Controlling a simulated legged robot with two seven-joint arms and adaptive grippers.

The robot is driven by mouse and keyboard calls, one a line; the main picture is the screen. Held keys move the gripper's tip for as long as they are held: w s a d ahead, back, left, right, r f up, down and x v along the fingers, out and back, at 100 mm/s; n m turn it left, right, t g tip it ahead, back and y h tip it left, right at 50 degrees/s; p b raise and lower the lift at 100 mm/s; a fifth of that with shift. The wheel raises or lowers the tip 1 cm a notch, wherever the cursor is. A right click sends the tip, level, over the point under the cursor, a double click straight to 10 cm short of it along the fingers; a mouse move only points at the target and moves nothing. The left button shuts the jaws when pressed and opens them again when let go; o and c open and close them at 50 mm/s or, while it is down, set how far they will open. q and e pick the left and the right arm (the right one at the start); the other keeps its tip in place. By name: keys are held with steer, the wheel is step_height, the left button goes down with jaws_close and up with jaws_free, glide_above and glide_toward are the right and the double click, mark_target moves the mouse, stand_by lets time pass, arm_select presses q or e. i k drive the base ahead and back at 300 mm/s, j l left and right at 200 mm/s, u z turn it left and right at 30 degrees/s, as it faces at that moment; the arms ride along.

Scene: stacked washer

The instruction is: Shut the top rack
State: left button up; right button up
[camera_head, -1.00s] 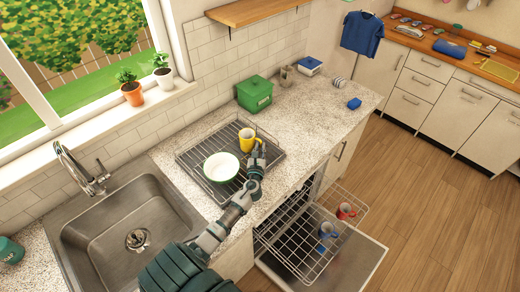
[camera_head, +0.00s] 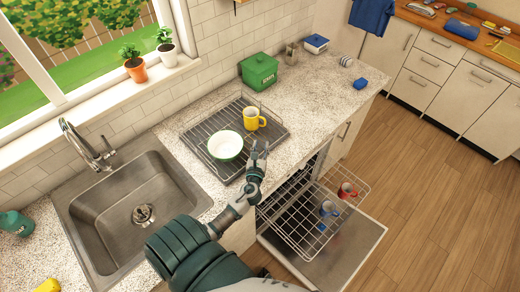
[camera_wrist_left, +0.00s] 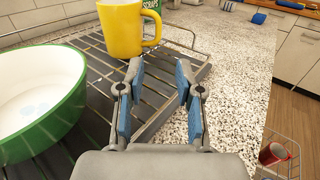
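The dishwasher stands open under the counter, with its door (camera_head: 345,248) lowered. A wire rack (camera_head: 290,232) is pulled out above the door, and wire mesh (camera_head: 357,182) also reaches further right; I cannot clearly separate the rack levels. A red mug (camera_head: 347,190) and a grey-blue mug (camera_head: 327,208) sit in the racks. The red mug also shows in the left wrist view (camera_wrist_left: 273,153). My left gripper (camera_head: 259,152) is open and empty over the counter, beside the drying rack and above the dishwasher's level. Its spread fingers show in the wrist view (camera_wrist_left: 160,75). My right gripper is not in view.
A drying rack (camera_head: 190,128) on the counter holds a yellow mug (camera_head: 254,118) and a green-white bowl (camera_head: 225,145). The sink (camera_head: 140,200) is to the left. A green canister (camera_head: 259,71) stands behind. Floor (camera_head: 430,200) right of the door is clear.

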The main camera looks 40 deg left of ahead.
mark_target(342, 223)
steer(key=k+l, duration=0.75)
steer(key=k, duration=0.1)
